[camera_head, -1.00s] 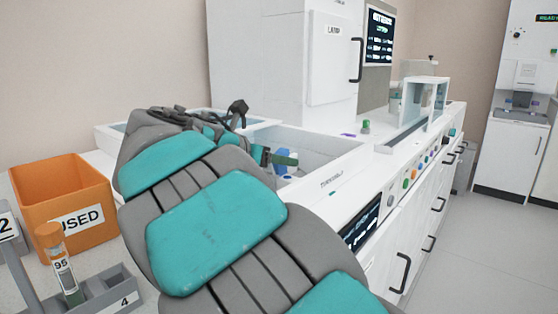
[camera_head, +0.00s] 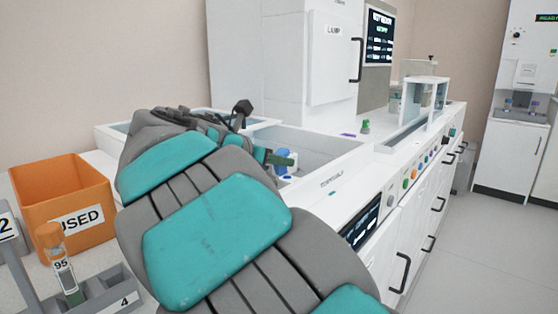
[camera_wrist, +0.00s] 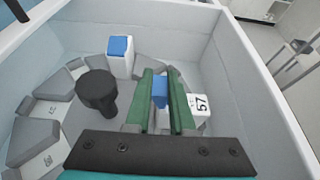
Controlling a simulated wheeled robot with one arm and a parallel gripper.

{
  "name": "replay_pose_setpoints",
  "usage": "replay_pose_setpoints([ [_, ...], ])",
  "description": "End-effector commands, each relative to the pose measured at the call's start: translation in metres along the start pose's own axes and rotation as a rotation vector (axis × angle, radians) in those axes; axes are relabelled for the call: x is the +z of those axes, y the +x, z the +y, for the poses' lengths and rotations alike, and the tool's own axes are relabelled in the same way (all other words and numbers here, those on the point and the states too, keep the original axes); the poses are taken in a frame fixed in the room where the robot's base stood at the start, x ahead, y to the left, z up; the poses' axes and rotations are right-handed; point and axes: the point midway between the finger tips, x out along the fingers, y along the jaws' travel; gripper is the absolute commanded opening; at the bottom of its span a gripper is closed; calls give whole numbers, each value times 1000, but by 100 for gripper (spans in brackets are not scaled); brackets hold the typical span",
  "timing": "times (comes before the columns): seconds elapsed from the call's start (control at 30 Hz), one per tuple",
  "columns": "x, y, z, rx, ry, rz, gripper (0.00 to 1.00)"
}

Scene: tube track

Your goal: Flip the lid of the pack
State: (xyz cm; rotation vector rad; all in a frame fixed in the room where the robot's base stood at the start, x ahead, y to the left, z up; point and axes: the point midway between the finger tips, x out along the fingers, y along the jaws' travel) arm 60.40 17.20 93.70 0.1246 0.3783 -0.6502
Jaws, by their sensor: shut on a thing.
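My gripper (camera_wrist: 161,103) reaches down into a white-walled bin with its two green fingers shut on the blue lid (camera_wrist: 160,92) of a white pack (camera_wrist: 198,104). The pack sits low in the bin with a label reading 57 to the right of the fingers. The fingers hide much of it, and I cannot tell how far the lid is turned. In the head view my gripper (camera_head: 283,160) shows at the bin's left part, with a small patch of blue beside it.
A second white pack with a blue lid (camera_wrist: 119,56) stands to the left in the bin. A black knob (camera_wrist: 97,92) rises from the ring of grey numbered segments. An orange USED box (camera_head: 65,205) and a capped tube (camera_head: 62,265) stand left of my arm.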

Motion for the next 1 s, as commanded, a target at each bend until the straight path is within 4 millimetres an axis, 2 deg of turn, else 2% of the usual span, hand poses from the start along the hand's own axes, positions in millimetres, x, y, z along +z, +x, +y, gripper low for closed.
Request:
replay_pose_setpoints([
  [0.33,0,1,-12,109,271,0,0],
  [0.77,0,0,-12,127,312,2,0],
  [0.8,0,0,-12,127,311,2,26],
  [1.0,0,0,-12,127,311,2,48],
])
